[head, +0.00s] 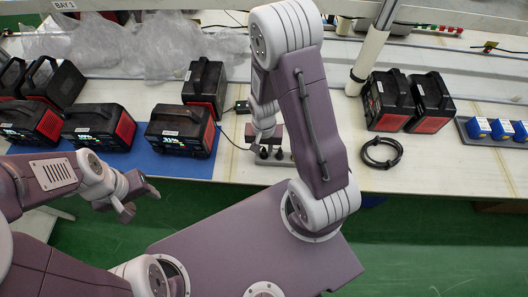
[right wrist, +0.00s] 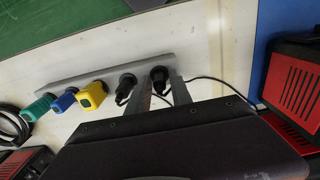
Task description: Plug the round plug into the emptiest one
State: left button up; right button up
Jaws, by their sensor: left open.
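Three power stations with lit displays stand on a blue mat in the head view: left (head: 32,122), middle (head: 100,125) and right (head: 181,128). Their readings are too small to read surely. A grey power strip (right wrist: 108,71) holds teal, blue, yellow and two black plugs in the right wrist view. The end black plug (right wrist: 159,73), possibly the round one, sits in the strip with a cable running right. My right gripper (head: 264,147) is down at the strip, its fingers on either side of that plug; contact is unclear. My left gripper (head: 136,197) is open and empty, in front of the mat.
Other power stations stand behind at left (head: 52,82), behind the mat (head: 205,88) and at right (head: 388,100). A coiled black cable (head: 381,153) lies on the table. Blue sockets (head: 478,128) stand at far right. A white post (head: 372,45) rises behind. Plastic bags cover the back left.

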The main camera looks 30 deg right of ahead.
aim_at(264, 150)
grip_shut()
jog(key=shift+r+p, duration=2.95)
jog(key=shift+r, duration=0.15)
